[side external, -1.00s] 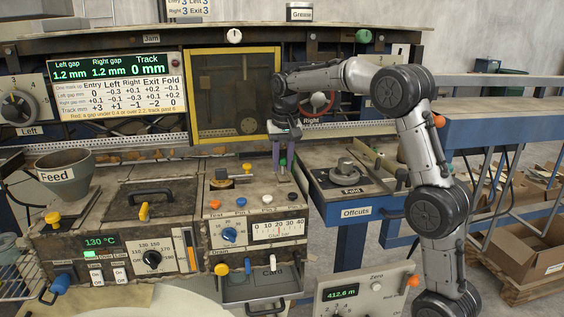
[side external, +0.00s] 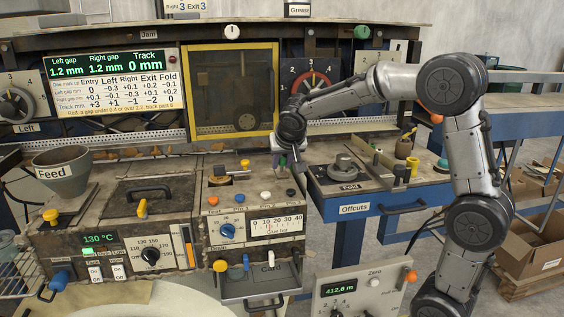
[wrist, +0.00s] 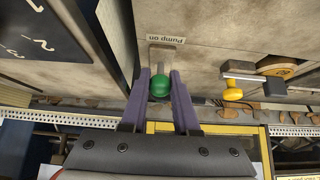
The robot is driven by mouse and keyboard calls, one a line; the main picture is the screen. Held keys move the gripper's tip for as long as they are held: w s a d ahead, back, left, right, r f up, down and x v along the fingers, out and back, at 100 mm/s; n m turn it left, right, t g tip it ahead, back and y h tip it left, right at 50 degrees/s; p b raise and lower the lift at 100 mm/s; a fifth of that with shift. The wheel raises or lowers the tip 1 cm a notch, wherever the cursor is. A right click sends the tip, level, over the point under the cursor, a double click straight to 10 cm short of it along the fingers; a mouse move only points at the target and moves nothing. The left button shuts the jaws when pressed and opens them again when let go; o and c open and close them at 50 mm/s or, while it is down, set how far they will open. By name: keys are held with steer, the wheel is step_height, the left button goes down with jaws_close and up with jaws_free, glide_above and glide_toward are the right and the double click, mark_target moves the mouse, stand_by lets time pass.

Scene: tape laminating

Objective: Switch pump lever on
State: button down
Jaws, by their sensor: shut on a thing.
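The pump lever is a green round knob (wrist: 160,86) on a short metal stem, beside a "Pump on" label (wrist: 165,39) on the bench top in the wrist view. My gripper (wrist: 160,80) has its two purple fingers on either side of the knob and is shut on it. In the side view my gripper (side external: 285,162) is low over the right end of the control bench, right of the yellow-framed window.
A yellow-knobbed lever (wrist: 233,94) stands to the right in the wrist view. In the side view, a pressure gauge (side external: 272,226) and coloured buttons are on the panel below my gripper. The blue offcuts table (side external: 365,209) stands close on the right. The yellow-framed window (side external: 232,90) is behind.

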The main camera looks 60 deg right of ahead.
steer(key=shift+r, duration=0.1)
steer(key=c, duration=0.7)
jaws_free()
steer(key=shift+o, duration=0.2)
steer(key=v, duration=1.3)
steer(key=shift+s+a+r, duration=0.15)
steer(key=shift+r, duration=0.2)
steer(key=s+a+t+y, duration=0.1)
steer(key=s+a, duration=0.2)
steer(key=s, duration=0.6)
steer(key=s+a+f+n+y, duration=0.2)
steer(key=s+a+f+n, duration=0.2)
steer(key=s+f, duration=0.2)
steer(key=s+a+f+n+g+y, duration=0.1)
steer(key=s+a+f+n+y, duration=0.1)
steer(key=s+f+n, duration=0.3)
steer(key=shift+s+a+f+y, duration=0.3)
steer(key=shift+s+a+f, duration=0.35)
steer(key=shift+a, duration=0.25)
